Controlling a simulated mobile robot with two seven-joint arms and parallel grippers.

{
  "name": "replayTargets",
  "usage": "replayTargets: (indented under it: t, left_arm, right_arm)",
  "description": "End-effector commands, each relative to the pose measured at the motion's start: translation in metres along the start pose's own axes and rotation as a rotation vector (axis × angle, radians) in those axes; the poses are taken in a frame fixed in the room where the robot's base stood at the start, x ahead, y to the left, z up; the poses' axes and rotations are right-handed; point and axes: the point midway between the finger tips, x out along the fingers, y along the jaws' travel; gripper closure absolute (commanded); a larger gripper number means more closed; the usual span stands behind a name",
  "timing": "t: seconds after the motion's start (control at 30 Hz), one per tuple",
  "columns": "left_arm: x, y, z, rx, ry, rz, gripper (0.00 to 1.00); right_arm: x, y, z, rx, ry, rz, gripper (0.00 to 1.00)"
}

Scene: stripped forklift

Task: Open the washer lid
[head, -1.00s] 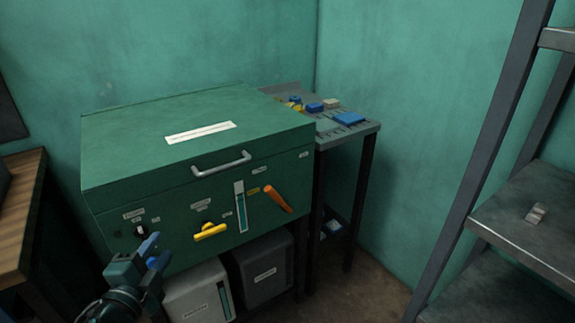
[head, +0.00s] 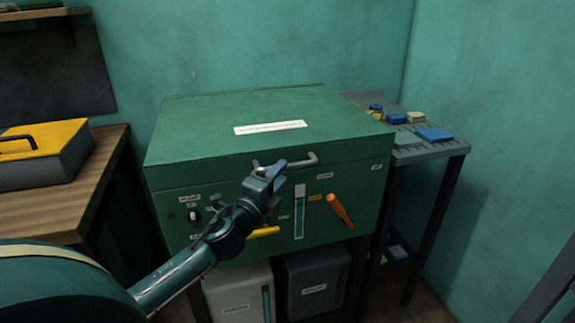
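The washer is a green box with a flat lid (head: 240,118), which is shut. The washer's front has an orange lever (head: 340,211), a gauge strip (head: 299,212) and a yellow handle (head: 263,232) partly hidden by my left arm. My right gripper is not in view.
A side table (head: 445,151) with blue parts stands right of the washer. A wooden bench (head: 85,190) with a yellow-topped toolbox (head: 45,160) stands at left. Two bins, light grey (head: 236,295) and dark (head: 312,285), sit below the washer. Space above the lid is clear.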

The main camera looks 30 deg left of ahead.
Motion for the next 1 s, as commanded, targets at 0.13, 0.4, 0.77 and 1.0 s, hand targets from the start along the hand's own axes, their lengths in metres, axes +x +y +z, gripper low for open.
replayTargets:
  t: [0.13,0.4,0.77,1.0]
  left_arm:
    - [0.023,-0.001,0.0,0.001,0.0,-0.002,0.66]
    - [0.041,0.0,0.0,0.0,0.001,0.001,0.66]
    - [0.042,0.0,-0.001,0.0,0.001,0.001,0.73]
    - [0.041,0.0,-0.001,0.0,0.001,0.001,0.93]
  right_arm:
    - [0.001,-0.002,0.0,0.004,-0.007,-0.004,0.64]
    - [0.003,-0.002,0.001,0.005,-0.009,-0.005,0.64]
    - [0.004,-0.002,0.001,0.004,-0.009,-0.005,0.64]
    - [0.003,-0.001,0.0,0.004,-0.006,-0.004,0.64]
